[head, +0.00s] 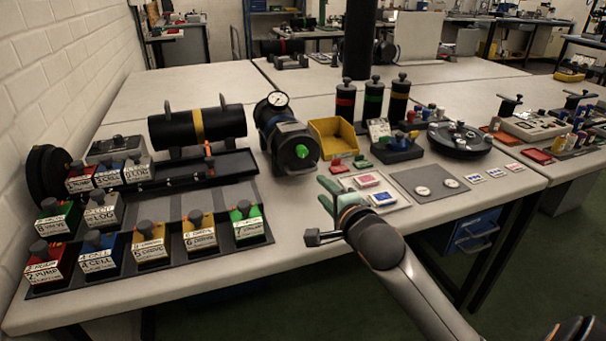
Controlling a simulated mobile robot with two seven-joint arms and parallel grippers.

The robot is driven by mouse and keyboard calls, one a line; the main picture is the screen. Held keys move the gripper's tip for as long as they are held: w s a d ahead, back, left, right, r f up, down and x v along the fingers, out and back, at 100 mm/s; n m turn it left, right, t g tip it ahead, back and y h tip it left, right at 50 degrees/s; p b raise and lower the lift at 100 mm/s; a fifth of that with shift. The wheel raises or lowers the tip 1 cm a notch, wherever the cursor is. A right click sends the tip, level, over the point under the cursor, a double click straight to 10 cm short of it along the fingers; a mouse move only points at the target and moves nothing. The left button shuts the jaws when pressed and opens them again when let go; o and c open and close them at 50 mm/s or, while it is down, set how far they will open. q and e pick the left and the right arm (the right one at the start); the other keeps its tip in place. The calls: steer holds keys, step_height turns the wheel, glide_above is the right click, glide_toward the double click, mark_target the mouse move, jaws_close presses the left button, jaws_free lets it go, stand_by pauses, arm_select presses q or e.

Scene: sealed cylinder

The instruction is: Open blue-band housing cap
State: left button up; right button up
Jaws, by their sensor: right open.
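The blue-band housing (271,121) is a dark cylinder lying on the table near the centre, with a blue band around it and a round gauge on top. Its dark end cap (290,160) faces the front and has a green centre (302,151). The cap sits on the housing's end. My right gripper (326,213) is open and empty, in front of the housing and lower right of the cap, apart from it. My left gripper is not in view.
A black cylinder with a yellow band (225,122) lies to the left. A rack of labelled coloured blocks (100,281) fills the front left. A yellow bin (335,139) stands right of the housing, with a tray of cards (397,203) in front of it. Bare table lies before the housing.

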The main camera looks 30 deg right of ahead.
mark_target(305, 172)
steer(key=shift+w+d, duration=0.1)
steer(key=shift+w, duration=0.25)
steer(key=b+x, duration=0.1)
steer(key=x, duration=0.9)
steer(key=shift+w+f, duration=0.15)
steer(key=shift+w, duration=0.3)
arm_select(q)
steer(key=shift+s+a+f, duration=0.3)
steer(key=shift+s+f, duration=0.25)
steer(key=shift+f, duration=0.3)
arm_select(e)
steer(key=shift+c, duration=0.4)
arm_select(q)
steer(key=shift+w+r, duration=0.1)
arm_select(e)
jaws_close()
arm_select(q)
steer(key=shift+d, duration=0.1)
